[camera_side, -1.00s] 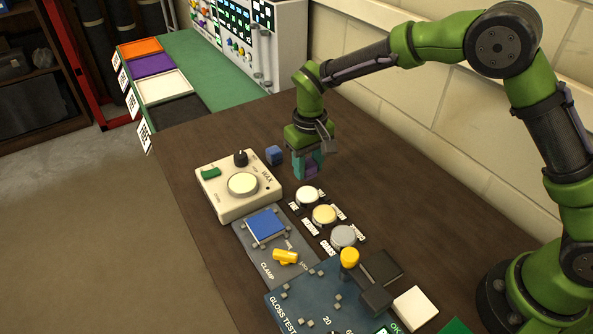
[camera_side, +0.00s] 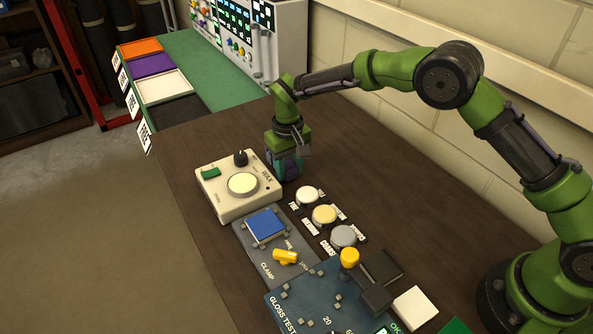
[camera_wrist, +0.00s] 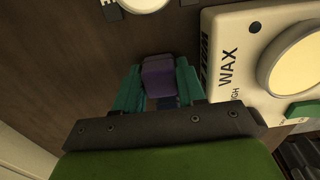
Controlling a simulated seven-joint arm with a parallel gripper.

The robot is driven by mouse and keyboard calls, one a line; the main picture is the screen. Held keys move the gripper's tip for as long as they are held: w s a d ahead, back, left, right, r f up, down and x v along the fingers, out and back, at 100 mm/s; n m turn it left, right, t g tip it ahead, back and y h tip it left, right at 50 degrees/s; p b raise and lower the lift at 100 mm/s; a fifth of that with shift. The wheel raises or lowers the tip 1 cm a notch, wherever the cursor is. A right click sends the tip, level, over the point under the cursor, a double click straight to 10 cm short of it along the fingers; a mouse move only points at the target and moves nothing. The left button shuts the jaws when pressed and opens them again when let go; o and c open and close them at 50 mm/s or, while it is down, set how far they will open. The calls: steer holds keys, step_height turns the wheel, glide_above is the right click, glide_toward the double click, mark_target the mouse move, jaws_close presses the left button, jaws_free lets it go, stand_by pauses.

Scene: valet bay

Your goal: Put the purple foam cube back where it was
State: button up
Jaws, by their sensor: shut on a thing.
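The purple foam cube (camera_wrist: 158,76) is between the two teal fingers of my gripper (camera_wrist: 157,88) in the wrist view. My gripper is shut on it. In the side view my gripper (camera_side: 288,172) is low over the brown table, just behind the right corner of the wax unit, and it mostly hides the cube.
The cream wax unit (camera_side: 219,198) stands close to my gripper. Three round pads, the nearest a cream one (camera_side: 307,196), lie in front. The clamp plate (camera_side: 277,262) and gloss tester (camera_side: 312,292) are further forward. Orange, purple (camera_side: 152,65), white and black trays stand at the back left.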

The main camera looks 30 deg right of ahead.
steer(key=shift+f, duration=0.2)
steer(key=o, duration=1)
